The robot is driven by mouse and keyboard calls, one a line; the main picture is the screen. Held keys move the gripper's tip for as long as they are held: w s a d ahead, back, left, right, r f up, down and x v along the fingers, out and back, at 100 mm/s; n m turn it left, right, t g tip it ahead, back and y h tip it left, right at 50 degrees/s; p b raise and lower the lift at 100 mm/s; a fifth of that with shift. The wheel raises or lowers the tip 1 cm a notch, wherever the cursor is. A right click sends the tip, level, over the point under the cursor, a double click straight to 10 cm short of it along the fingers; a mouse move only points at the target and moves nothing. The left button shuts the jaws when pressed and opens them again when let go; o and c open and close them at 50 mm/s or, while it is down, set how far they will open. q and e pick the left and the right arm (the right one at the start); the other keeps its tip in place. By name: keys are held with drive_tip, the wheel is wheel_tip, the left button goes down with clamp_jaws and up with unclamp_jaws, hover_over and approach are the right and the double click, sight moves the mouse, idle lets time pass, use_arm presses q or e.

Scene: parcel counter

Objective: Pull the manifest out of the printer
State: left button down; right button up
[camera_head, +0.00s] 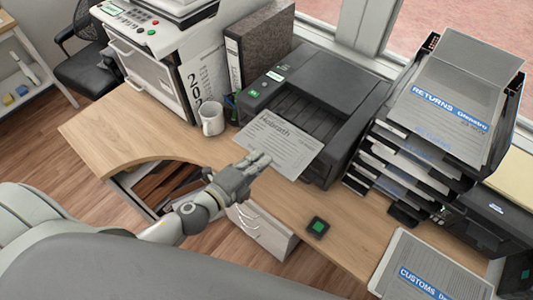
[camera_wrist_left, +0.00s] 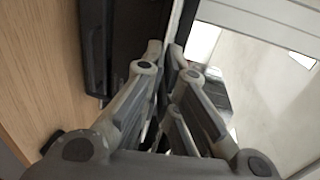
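The manifest (camera_head: 277,142) is a pale printed sheet sticking out of the front of the black printer (camera_head: 310,104). It lies nearly flat above the desk, and its far edge meets the printer's output opening. My left gripper (camera_head: 257,161) is at the sheet's near edge, with its fingers overlapping the paper. In the left wrist view my left gripper (camera_wrist_left: 165,52) has its fingertips almost together, with a thin strip between them that looks like the sheet edge-on. The finger below the sheet is hard to see. My right gripper is not in view.
A white mug (camera_head: 211,119) stands left of the sheet, before a grey binder (camera_head: 258,50). A small dark block with a green top (camera_head: 318,227) lies on the desk. A stacked tray rack (camera_head: 400,165) stands right of the printer. Bare desk (camera_head: 120,125) is at left.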

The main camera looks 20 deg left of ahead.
use_arm(q)
drive_tip(key=f+b+v, duration=0.1)
drive_tip(key=b+v, duration=0.3)
drive_tip(key=v, duration=0.4)
drive_tip(key=shift+s+f+b, duration=0.2)
drive_tip(key=shift+s+b, duration=0.15)
drive_tip(key=shift+s, duration=0.2)
drive_tip(key=shift+a, duration=0.15)
drive_tip(key=s+r, duration=0.1)
drive_tip(key=s, duration=0.1)
drive_tip(key=s+a+r, duration=0.1)
drive_tip(key=r, duration=0.1)
drive_tip(key=shift+s+a, duration=0.2)
drive_tip(key=shift+s, duration=0.2)
